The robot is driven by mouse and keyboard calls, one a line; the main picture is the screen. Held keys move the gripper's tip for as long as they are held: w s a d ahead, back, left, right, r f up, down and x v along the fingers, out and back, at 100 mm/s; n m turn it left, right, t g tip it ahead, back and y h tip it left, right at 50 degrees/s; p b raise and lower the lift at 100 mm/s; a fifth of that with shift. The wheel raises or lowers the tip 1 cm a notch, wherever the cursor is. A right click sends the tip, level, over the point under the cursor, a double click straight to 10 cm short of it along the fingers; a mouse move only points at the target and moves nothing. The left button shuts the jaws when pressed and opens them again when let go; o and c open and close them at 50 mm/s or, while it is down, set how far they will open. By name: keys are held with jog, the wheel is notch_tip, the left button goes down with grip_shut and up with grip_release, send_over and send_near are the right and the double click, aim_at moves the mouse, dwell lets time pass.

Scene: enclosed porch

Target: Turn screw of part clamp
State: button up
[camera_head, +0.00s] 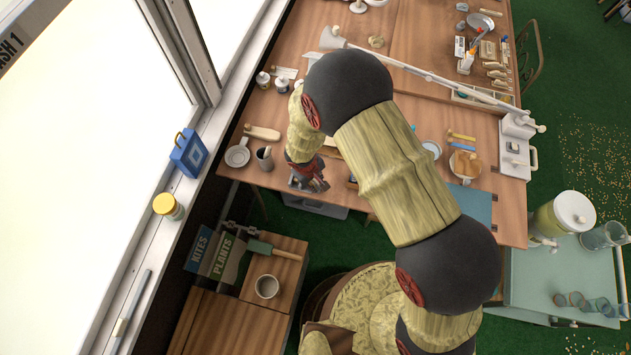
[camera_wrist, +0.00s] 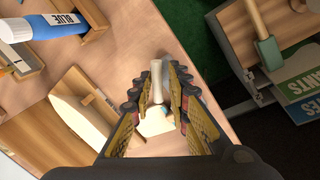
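In the wrist view, my gripper (camera_wrist: 162,78) has its two fingers apart. A pale, cream, rod-like piece (camera_wrist: 157,83) stands between them, with a whitish block and a small teal bit (camera_wrist: 165,108) below it. This may be the clamp's screw; I cannot tell for sure. The fingers are very close to the rod, but contact is not clear. In the head view, my gripper (camera_head: 310,183) is at the table's front edge, partly behind my arm, and no clamp can be made out there.
A blue glue bottle (camera_wrist: 48,27) and a wooden board with a pale oval piece (camera_wrist: 80,115) lie left of my fingers in the wrist view. A dark mug (camera_head: 264,157) stands near my gripper.

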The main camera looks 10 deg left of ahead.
jog(key=shift+f, duration=0.1)
jog(key=shift+c, duration=1.1)
grip_shut()
jog(key=shift+n, duration=0.3)
jog(key=n+b, duration=0.1)
jog(key=n, duration=0.1)
jog(key=shift+n+y+b, duration=0.3)
jog(key=shift+b, duration=0.05)
jog(key=shift+s+n+y, duration=0.1)
jog(key=shift+n+y, duration=0.2)
jog(key=shift+n, duration=1.4)
jog(key=shift+o, duration=1.1)
grip_release()
